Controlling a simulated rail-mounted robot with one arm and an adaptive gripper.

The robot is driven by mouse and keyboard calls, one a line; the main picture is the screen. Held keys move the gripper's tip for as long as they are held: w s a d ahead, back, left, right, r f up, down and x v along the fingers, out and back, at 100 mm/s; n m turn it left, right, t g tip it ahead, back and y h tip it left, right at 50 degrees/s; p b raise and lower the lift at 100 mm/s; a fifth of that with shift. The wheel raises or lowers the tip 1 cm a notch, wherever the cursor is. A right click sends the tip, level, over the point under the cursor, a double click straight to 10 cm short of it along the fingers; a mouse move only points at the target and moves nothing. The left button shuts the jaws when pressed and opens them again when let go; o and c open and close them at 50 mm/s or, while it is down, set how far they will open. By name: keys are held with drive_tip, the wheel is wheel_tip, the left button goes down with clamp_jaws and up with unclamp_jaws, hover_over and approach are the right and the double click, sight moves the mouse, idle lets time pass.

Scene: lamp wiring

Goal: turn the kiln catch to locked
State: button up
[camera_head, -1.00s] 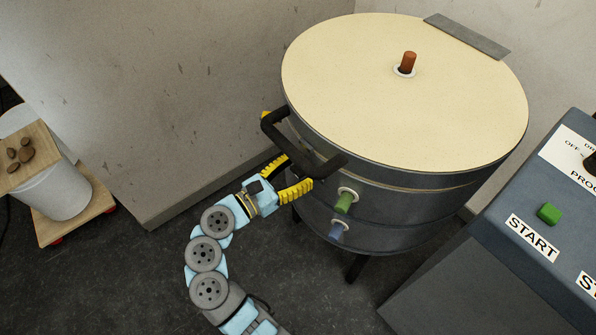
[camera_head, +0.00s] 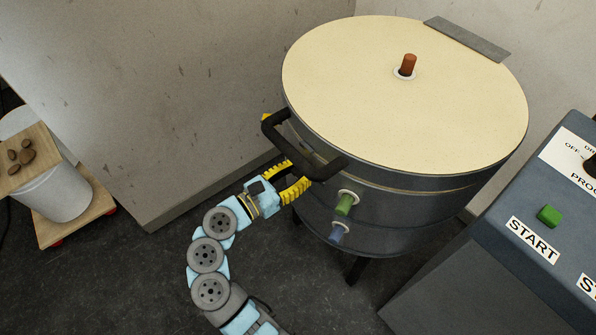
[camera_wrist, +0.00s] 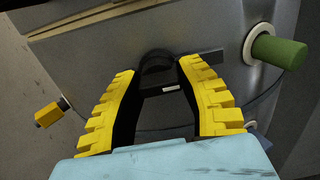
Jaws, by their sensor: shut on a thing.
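The kiln (camera_head: 420,205) is a dark grey drum with a cream lid (camera_head: 400,90) that lies closed on it. A black handle (camera_head: 290,145) stands out at the lid's front left. Below it, my gripper (camera_head: 299,173) reaches against the kiln's side. In the wrist view, my gripper (camera_wrist: 157,66) has its yellow fingers on either side of a dark rounded catch (camera_wrist: 158,60) and is shut on it. A dark flat strip (camera_wrist: 205,57) runs right from behind it. The fingers partly hide the catch, and I cannot tell which way it is turned.
A green peg (camera_head: 344,204) and a blue peg (camera_head: 338,230) stick out right of my gripper. A yellow peg (camera_wrist: 48,114) is at left in the wrist view. A control panel (camera_head: 520,225) stands at right. A bucket (camera_head: 60,190) is at far left.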

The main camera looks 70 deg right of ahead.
drive_tip(key=shift+r, duration=0.1)
drive_tip(key=n+p, duration=0.4)
drive_tip(key=shift+r, duration=0.15)
drive_tip(key=n+p, duration=0.9)
drive_tip(key=shift+n, duration=0.4)
clamp_jaws()
drive_tip(key=n+p, duration=0.2)
drive_tip(key=shift+n, duration=0.4)
drive_tip(key=shift+n+p, duration=0.5)
drive_tip(key=shift+p, duration=0.2)
drive_tip(key=shift+f, duration=0.2)
drive_tip(key=o, duration=1.2)
unclamp_jaws()
drive_tip(key=shift+d, duration=0.1)
